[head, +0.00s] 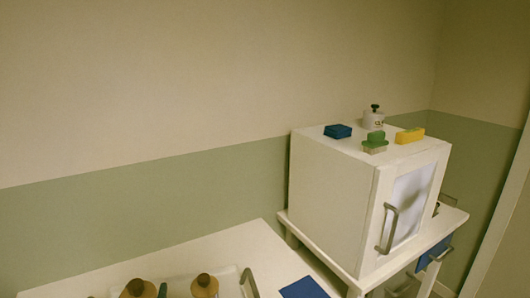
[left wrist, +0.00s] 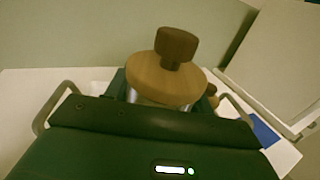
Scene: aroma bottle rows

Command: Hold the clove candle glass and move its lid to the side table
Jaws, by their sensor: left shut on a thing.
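In the left wrist view a candle glass (left wrist: 158,98) stands upright, its round wooden lid (left wrist: 150,82) with a dark brown knob (left wrist: 176,46) seated on top. My dark green left gripper (left wrist: 164,93) is shut on the glass below the lid, one finger on each side. No label is readable, so I cannot tell the scent. At the bottom edge of the head view are two brown-topped containers (head: 138,288) (head: 205,286), largely cut off. My right gripper is in neither view.
A white tray with grey handles (head: 249,281) stands on the white table (head: 232,245), beside a blue mat (head: 304,288).

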